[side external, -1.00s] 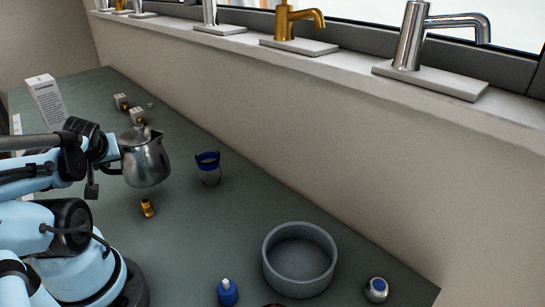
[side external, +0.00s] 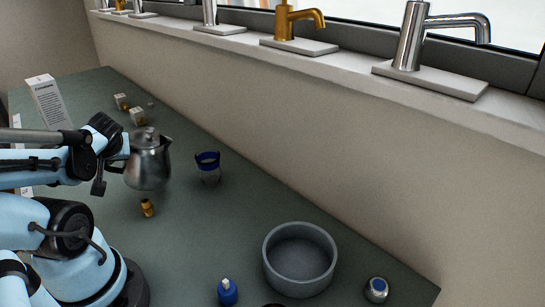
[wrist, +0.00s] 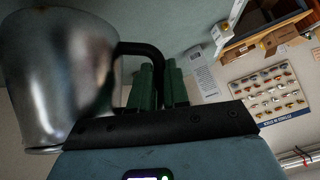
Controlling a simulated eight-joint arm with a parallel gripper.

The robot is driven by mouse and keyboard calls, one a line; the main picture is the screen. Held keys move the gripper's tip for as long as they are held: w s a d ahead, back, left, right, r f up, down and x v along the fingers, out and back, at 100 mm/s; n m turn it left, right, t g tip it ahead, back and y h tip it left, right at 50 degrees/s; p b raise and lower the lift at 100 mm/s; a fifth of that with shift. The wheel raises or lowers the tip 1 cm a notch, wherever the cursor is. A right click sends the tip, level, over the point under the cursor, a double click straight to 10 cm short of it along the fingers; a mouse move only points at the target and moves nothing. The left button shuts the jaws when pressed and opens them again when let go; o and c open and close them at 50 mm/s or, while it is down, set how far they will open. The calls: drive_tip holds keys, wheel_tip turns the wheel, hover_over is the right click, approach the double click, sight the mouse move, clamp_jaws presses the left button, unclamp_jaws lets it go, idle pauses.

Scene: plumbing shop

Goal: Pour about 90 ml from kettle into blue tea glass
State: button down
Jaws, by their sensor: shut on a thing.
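The metal kettle (side external: 148,168) is near the middle left of the side view, beside the blue tea glass, with its spout pointing right towards the glass. It looks close to upright. I cannot tell whether its base touches the bench. My gripper (side external: 117,163) is shut on its dark handle, on the left side. In the wrist view the green fingers (wrist: 158,85) close around the handle, and the kettle's body (wrist: 60,75) fills the left. The blue tea glass (side external: 208,170), with a blue rim, stands upright just right of the kettle. Its contents are not clear.
A brass fitting (side external: 147,208) lies in front of the kettle. A grey round bowl (side external: 300,262), a blue bottle (side external: 227,292) and a blue-topped metal piece (side external: 376,290) stand at the front. Small boxes (side external: 136,116) lie behind. The wall runs along the right.

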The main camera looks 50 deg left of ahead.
sight(149, 140)
drive_tip(key=shift+w+d+r+m+g+y, duration=0.4)
drive_tip(key=shift+w+r+g, duration=0.1)
drive_tip(key=shift+w, duration=0.4)
drive_tip(key=shift+w+d+r+m+g+y, duration=0.35)
drive_tip(key=shift+w+r+g, duration=0.2)
drive_tip(key=shift+w, duration=0.3)
drive_tip(key=shift+w+d+r+m+g+y, duration=0.4)
drive_tip(key=shift+w+r+g, duration=0.1)
drive_tip(key=shift+w, duration=0.4)
drive_tip(key=shift+w+d+r+m+g+y+b, duration=0.1)
drive_tip(key=shift+w+d+r+m+g+y, duration=0.25)
drive_tip(key=shift+w+r, duration=0.35)
drive_tip(key=shift+w+d+r+m+g+y+b, duration=0.1)
drive_tip(key=shift+w+d+r+m+g+y, duration=0.15)
drive_tip(key=shift+w+r+m+g+y, duration=0.5)
drive_tip(key=shift+w+d+r+n+g+y+b, duration=0.15)
drive_tip(key=shift+w+d+r, duration=0.2)
drive_tip(key=shift+r, duration=0.65)
drive_tip(key=shift+w+d+r+m, duration=0.1)
drive_tip(key=shift+w+r+m, duration=0.25)
drive_tip(key=shift+w+m, duration=0.1)
drive_tip(key=shift+r, duration=0.1)
drive_tip(key=shift+w+d+r+m+g+y, duration=0.3)
drive_tip(key=shift+w+r+g+y, duration=0.1)
drive_tip(key=shift+w+y, duration=0.15)
drive_tip(key=shift+w+d+r+y+b, duration=0.15)
drive_tip(key=shift+w+r+y+b, duration=0.2)
drive_tip(key=shift+b, duration=0.4)
